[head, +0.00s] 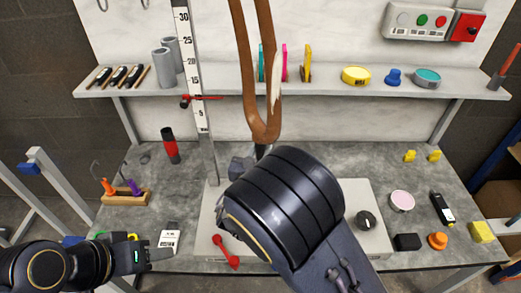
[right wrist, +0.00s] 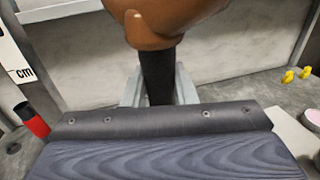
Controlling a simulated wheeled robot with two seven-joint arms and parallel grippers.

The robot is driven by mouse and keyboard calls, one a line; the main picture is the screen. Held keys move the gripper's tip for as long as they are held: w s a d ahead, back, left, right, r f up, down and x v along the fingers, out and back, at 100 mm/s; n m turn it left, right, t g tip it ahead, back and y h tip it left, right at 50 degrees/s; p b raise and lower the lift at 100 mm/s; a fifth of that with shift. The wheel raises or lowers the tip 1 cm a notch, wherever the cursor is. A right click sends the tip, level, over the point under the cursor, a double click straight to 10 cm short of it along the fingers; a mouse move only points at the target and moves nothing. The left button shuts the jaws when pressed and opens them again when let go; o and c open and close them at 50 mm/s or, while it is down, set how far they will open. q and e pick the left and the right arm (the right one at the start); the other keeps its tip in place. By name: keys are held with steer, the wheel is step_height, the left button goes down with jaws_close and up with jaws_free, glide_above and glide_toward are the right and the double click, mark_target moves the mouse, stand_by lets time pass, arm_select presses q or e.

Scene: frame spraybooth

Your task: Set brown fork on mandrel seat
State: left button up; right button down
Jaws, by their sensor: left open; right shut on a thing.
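The brown fork (head: 265,131) stands upright in the head view, with its two legs up and its crown at the bottom. One leg has a pale patch. In the right wrist view its brown crown (right wrist: 155,28) sits above a dark stem (right wrist: 157,75). My right gripper (right wrist: 158,90) is shut on this stem just below the crown; my right arm hides most of the gripper in the head view. I cannot make out the mandrel seat; my right arm covers the middle of the pale base plate (head: 205,238). My left gripper (head: 142,255) is open and empty at the bench's front left.
A tall ruler post (head: 193,80) rises just left of the fork. A shelf (head: 220,78) with tools and tins runs behind. A white device (head: 170,238), red lever (head: 226,252), black knob (head: 366,220) and pink tin (head: 402,201) lie around the bench.

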steer(key=shift+f+b, duration=0.9)
steer(key=shift+f, duration=0.2)
steer(key=c, duration=1.2)
jaws_free()
steer(key=shift+o, duration=0.5)
steer(key=shift+s, duration=0.1)
steer(key=v, duration=0.7)
steer(key=shift+s, duration=0.3)
steer(key=shift+a, duration=0.1)
